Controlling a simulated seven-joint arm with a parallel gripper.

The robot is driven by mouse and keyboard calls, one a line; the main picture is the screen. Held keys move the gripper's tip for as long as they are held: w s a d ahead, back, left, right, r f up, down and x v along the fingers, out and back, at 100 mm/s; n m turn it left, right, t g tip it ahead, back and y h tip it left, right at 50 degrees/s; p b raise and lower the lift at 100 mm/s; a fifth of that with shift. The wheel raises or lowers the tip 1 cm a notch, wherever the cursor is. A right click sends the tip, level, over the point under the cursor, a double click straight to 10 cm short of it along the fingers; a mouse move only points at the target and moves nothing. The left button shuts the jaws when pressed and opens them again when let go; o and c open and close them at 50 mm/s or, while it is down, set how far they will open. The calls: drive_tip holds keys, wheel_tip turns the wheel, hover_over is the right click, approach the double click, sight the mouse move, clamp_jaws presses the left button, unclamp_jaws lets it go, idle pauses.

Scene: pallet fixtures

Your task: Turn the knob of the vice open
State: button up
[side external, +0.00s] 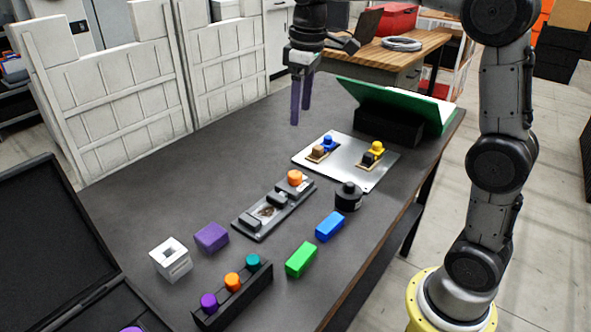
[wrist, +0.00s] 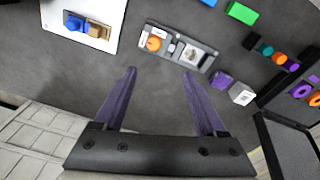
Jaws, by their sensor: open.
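The vice (side external: 272,208) is a grey fixture lying flat on the dark table, with an orange knob (side external: 295,177) at its far end. In the wrist view the vice (wrist: 175,47) lies beyond my fingertips, with its orange knob (wrist: 153,43) at the left end. My gripper (side external: 300,121) has purple fingers pointing down. It is above the table, behind and apart from the vice. In the wrist view my gripper (wrist: 159,72) is open and nothing is between its fingers.
A metal plate (side external: 345,172) with blue and yellow knobbed parts lies right of the vice. A black cylinder (side external: 348,196), blue block (side external: 329,226), green block (side external: 301,259), purple block (side external: 211,237), white block (side external: 170,258) and peg rack (side external: 233,299) stand around it.

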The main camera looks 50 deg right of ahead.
drive_tip(key=g, duration=0.1)
hover_over(295, 174)
wheel_tip(295, 174, down, 5)
wheel_tip(295, 174, down, 14)
drive_tip(key=shift+r, duration=0.1)
drive_tip(key=shift+c, duration=0.2)
clamp_jaws()
idle(0.3)
